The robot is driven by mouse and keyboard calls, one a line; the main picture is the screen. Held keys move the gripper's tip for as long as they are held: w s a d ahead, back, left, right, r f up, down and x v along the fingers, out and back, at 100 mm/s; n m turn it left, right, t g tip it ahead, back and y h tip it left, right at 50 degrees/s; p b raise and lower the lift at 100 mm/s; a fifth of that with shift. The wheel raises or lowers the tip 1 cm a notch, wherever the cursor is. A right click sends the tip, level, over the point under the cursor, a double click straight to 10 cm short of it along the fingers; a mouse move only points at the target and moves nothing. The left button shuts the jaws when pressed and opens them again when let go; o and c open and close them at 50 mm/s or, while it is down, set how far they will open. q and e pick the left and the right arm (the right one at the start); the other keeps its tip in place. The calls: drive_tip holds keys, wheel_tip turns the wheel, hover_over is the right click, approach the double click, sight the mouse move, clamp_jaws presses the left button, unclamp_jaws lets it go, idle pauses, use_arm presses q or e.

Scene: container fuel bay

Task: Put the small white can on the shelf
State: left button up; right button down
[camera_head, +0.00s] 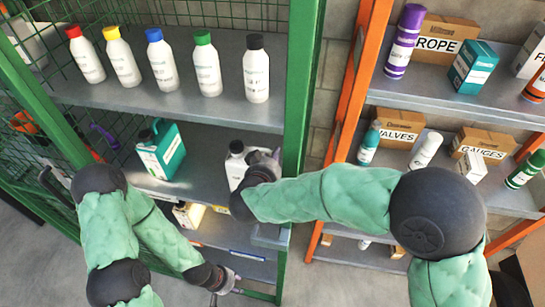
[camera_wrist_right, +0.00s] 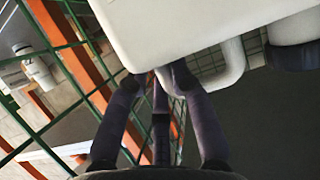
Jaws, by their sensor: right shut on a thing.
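The small white can (camera_head: 236,170) with a dark cap is at the right end of the green rack's middle shelf (camera_head: 207,186). I cannot tell whether its base touches the shelf. My right gripper (camera_head: 262,160) is at the can's right side and shut on it, partly hidden by my own wrist. In the right wrist view the can's white body (camera_wrist_right: 200,30) fills the top, with the fingers (camera_wrist_right: 160,80) against its lower edge. My left gripper (camera_head: 226,281) is low, in front of the bottom shelf, apart from the can; its jaw opening is too small to judge.
A teal and white canister (camera_head: 162,150) stands left of the can. Several white bottles with coloured caps (camera_head: 207,66) line the shelf above. The green upright (camera_head: 298,90) is close on the right, with an orange rack (camera_head: 360,80) of boxes and bottles beyond.

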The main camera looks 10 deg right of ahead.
drive_tip(key=c, duration=1.1)
unclamp_jaws()
drive_tip(key=shift+f, duration=0.2)
drive_tip(key=shift+r, duration=0.15)
drive_tip(key=shift+s+a+r, duration=0.15)
drive_tip(key=shift+s+r, duration=0.05)
drive_tip(key=shift+s, duration=0.1)
drive_tip(key=shift+p+v, duration=1.6)
drive_tip(key=shift+v, duration=4.05)
